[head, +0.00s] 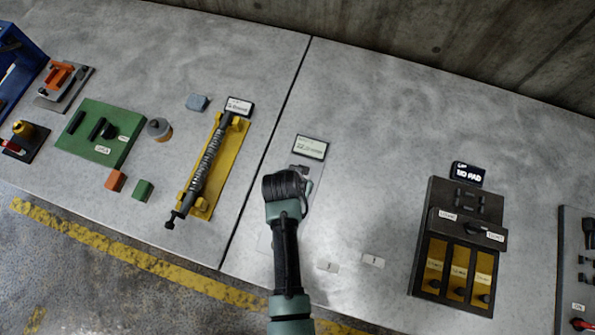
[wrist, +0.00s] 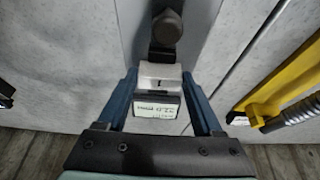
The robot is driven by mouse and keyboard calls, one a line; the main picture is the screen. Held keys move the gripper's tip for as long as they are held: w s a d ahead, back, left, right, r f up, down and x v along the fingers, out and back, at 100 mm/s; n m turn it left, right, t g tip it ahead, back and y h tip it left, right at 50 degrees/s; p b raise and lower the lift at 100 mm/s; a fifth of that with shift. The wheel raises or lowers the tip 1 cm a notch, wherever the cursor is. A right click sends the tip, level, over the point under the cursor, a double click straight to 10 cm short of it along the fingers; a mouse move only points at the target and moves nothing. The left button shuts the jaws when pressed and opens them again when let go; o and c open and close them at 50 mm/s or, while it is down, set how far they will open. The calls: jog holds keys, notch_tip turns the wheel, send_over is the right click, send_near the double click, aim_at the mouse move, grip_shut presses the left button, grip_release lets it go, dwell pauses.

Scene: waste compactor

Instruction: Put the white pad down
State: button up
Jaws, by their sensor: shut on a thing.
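My gripper (wrist: 159,78) is shut on a small white pad (wrist: 160,70) marked "1", which sits between its two blue fingers in the wrist view. A dark measuring stand with a round knob (wrist: 165,27) is just beyond the pad. Its small display (wrist: 157,107) shows below the pad in the wrist view and just behind my wrist in the head view (head: 312,147). I cannot tell whether the pad touches the stand. In the head view my wrist hides the pad, the fingertips and most of the stand.
Two small white markers (head: 328,266) (head: 373,260) lie on the bench right of my arm. A dark unit with yellow slots (head: 458,268) and a "NO PAD" display (head: 467,174) is further right. A spring on a yellow base (head: 215,165) is left. Bench between is clear.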

jog(key=shift+f, duration=0.1)
jog(key=o, duration=1.4)
jog(key=shift+c, duration=0.2)
jog(key=v, duration=1.2)
jog(key=w+r+n+t, duration=0.1)
jog(key=w+r+t, duration=0.35)
jog(key=r, duration=0.65)
jog(key=w+r+t, duration=0.3)
jog(key=w+r, duration=0.3)
jog(key=r, duration=0.6)
jog(key=w+r+n+t, duration=0.1)
jog(key=w+r+t, duration=0.4)
jog(key=r, duration=0.6)
jog(key=s+r+t, duration=0.3)
jog(key=s+r, duration=0.1)
jog(key=r, duration=0.7)
jog(key=s+d+r+n+t, duration=0.1)
jog(key=s+r+t, duration=0.3)
jog(key=r, duration=0.7)
jog(key=s+r+t+y, duration=0.1)
jog(key=s+r+t, duration=0.2)
jog(key=r, duration=0.8)
jog(key=shift+s+d+r+n, duration=0.3)
jog(key=shift+s+r, duration=0.1)
jog(key=shift+s, duration=0.45)
